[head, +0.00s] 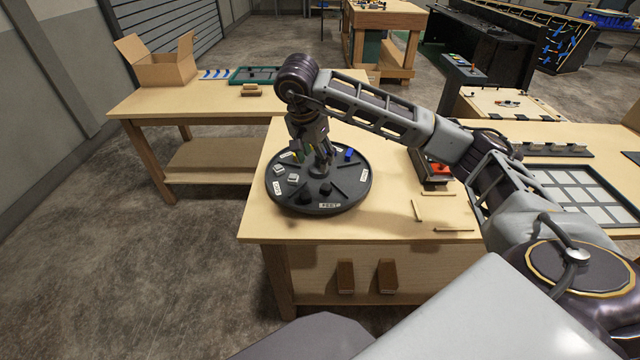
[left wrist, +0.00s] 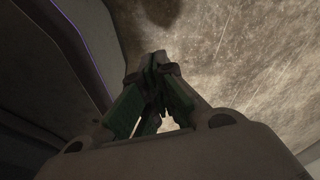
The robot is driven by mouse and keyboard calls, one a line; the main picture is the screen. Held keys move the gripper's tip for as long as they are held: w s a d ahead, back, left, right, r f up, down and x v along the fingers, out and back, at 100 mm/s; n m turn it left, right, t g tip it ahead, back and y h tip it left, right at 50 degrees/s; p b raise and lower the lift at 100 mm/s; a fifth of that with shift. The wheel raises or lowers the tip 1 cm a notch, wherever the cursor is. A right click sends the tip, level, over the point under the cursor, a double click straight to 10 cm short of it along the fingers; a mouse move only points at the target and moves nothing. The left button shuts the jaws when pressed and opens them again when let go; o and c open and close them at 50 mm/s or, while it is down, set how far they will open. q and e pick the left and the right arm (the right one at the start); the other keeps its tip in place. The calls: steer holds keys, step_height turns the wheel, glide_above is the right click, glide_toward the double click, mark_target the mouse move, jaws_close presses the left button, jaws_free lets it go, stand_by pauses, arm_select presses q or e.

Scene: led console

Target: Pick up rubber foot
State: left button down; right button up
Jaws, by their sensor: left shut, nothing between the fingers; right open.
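A round black tray (head: 347,191) with labelled sections lies on the near wooden table. Its front section has a label reading "FEET" (head: 329,205). Small black rubber feet (head: 305,197) sit behind that label; they are dark on dark and hard to separate. My right gripper (head: 319,163) points down over the middle of the tray, behind the feet. Its fingers look open, and I see nothing held. My left gripper (left wrist: 156,70) shows only in the left wrist view, shut and empty above the concrete floor.
Grey-white pieces (head: 279,169) and a blue piece (head: 349,154) share the tray. My right arm crosses above the table. A cardboard box (head: 160,66) stands on the back-left table.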

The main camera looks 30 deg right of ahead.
steer(key=b, duration=0.2)
glide_toward(325, 186)
steer(key=shift+f, duration=0.55)
steer(key=shift+x, duration=1.3)
arm_select(q)
steer(key=shift+w+d+f, duration=0.2)
steer(key=shift+w+d, duration=0.6)
steer(key=shift+d, duration=0.2)
arm_select(e)
steer(key=shift+w, duration=0.2)
arm_select(q)
steer(key=shift+w, duration=0.1)
arm_select(e)
steer(key=shift+d+f, duration=0.1)
steer(key=shift+f, duration=0.1)
